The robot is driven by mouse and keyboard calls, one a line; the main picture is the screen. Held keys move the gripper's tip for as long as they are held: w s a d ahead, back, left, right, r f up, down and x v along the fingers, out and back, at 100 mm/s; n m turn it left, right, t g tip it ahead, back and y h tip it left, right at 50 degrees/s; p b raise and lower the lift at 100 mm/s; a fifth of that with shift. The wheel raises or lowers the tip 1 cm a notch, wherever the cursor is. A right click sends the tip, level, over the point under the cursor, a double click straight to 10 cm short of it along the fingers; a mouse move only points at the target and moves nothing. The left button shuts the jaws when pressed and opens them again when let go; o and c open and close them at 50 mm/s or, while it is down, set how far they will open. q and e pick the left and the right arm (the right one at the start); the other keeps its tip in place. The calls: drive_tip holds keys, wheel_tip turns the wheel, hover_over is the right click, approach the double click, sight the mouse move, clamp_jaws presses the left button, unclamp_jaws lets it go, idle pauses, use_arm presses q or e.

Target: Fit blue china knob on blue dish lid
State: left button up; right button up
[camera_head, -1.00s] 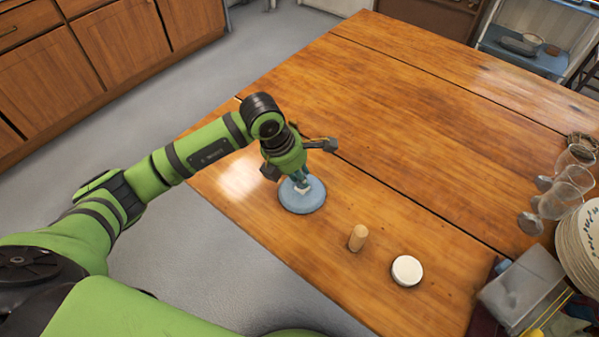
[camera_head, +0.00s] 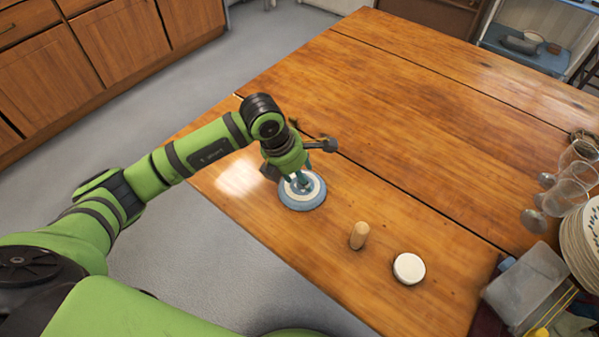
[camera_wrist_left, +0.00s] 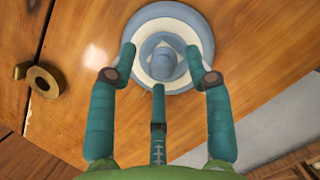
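The blue dish lid (camera_head: 303,206) lies flat on the table near its front left edge, a blue disc with a white ring. In the left wrist view the lid's blue rim (camera_wrist_left: 166,10) shows at the top. The blue china knob (camera_wrist_left: 164,62) appears at the middle of the lid; whether it is fully seated is hard to tell. My left gripper (camera_head: 301,179) points down over the lid. Its teal fingers are spread around the knob with visible gaps, and it seems to hold nothing. My right gripper is not in view.
A tan cork-like piece (camera_head: 359,235) and a round white piece (camera_head: 409,268) stand right of the lid. Glasses (camera_head: 562,190), a clear box (camera_head: 524,288) and stacked plates (camera_head: 582,245) crowd the right edge. The table's back is clear.

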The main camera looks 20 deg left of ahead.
use_arm(q)
drive_tip(key=shift+r, duration=0.1)
drive_tip(key=v, duration=1.1)
drive_tip(key=shift+r, duration=0.4)
drive_tip(key=shift+s+f, duration=0.1)
drive_tip(key=shift+s, duration=0.1)
